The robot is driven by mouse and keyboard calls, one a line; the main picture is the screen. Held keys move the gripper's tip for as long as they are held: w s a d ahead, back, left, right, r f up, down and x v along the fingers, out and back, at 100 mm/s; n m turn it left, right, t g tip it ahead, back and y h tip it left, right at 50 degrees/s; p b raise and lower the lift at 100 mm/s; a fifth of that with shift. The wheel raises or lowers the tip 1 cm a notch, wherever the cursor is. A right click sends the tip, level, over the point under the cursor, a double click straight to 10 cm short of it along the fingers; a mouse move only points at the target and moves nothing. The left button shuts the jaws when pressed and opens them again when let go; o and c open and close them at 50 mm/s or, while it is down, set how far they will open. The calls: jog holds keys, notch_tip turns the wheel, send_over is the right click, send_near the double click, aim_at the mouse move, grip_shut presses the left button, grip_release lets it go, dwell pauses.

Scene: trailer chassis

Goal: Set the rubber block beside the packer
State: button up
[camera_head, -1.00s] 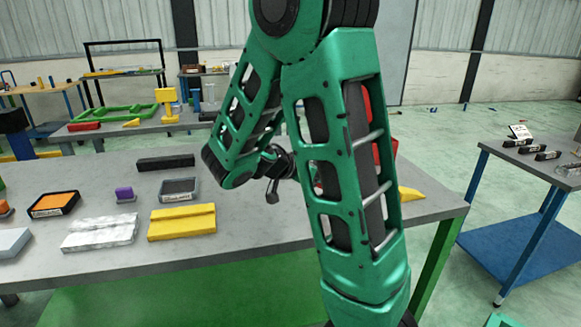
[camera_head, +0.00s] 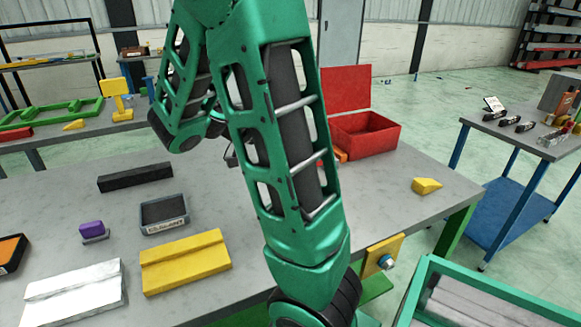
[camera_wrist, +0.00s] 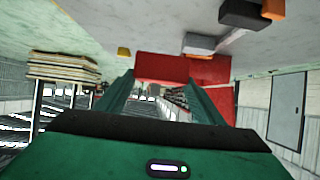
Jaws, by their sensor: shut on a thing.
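My gripper (camera_wrist: 162,82) shows in the wrist view as two green fingers, set apart. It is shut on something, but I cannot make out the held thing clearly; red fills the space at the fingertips. In the head view my arm hides most of the gripper, above the table near the red toolbox. A long black bar (camera_head: 135,177) lies on the table to its left. I cannot tell whether it is the rubber block. A purple block on a grey base (camera_head: 92,230) and a yellow stepped block (camera_head: 186,262) stand nearer. I cannot tell which thing is the packer.
An open red toolbox (camera_head: 366,135) stands at the table's back right. A grey tray (camera_head: 164,214), a white stepped block (camera_head: 75,295) and a yellow wedge (camera_head: 426,186) lie on the grey table (camera_head: 385,205). Bare table lies between the toolbox and the wedge.

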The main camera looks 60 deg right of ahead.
jog(key=w+d+f, duration=0.2)
jog(key=d, duration=0.1)
jog(key=w+d+f, duration=0.2)
jog(key=d, duration=0.1)
jog(key=w+d+f, duration=0.2)
jog(key=d+f, duration=0.1)
jog(key=shift+w+d, duration=0.15)
jog(key=shift+d, duration=0.15)
jog(key=shift+f, duration=1.95)
jog(key=shift+f, duration=0.1)
jog(key=o, duration=1.2)
jog(key=shift+c, duration=0.2)
jog(key=shift+f, duration=0.1)
